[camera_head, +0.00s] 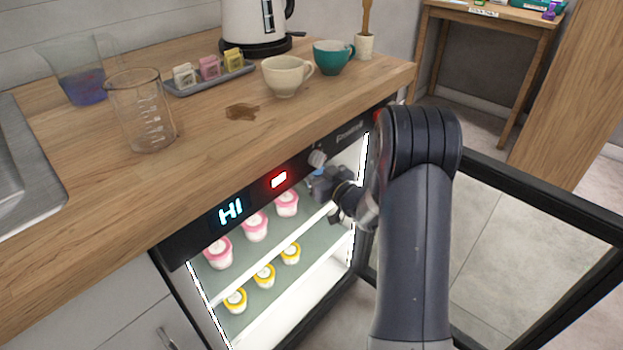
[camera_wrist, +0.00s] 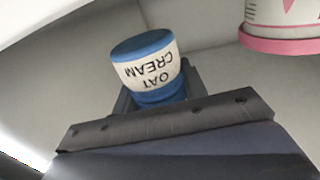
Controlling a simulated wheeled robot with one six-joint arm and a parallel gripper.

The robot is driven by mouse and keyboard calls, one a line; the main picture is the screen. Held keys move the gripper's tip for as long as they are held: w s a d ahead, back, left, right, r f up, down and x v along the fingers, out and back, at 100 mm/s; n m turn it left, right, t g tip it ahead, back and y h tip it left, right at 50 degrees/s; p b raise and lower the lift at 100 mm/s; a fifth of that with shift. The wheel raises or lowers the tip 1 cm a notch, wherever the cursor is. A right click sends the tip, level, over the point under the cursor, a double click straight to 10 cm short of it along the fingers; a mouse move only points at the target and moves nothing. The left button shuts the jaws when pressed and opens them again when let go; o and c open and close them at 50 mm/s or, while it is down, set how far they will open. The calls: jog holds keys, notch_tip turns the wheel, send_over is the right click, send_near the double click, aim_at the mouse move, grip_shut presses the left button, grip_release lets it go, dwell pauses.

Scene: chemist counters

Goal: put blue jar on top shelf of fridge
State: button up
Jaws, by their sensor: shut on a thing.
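The blue jar (camera_wrist: 147,69), with a blue lid and a white label reading "OAT CREAM", is held in my gripper (camera_wrist: 155,98) in the wrist view.
Several pink-lidded jars (camera_head: 255,227) stand on the top shelf left of my gripper; one pink jar (camera_wrist: 285,20) shows in the wrist view. Yellow-ringed jars (camera_head: 264,275) stand below. The glass door (camera_head: 540,230) is open at right. Cups and a beaker (camera_head: 140,110) stand on the counter above.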

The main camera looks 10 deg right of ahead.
notch_tip(320, 180, down, 2)
jog(key=shift+f+b, duration=0.2)
jog(key=shift+b, duration=0.1)
jog(key=shift+w, duration=0.15)
jog(key=shift+a, duration=0.1)
jog(key=shift+f, duration=0.1)
jog(key=o, duration=1)
jog(key=shift+c, duration=0.2)
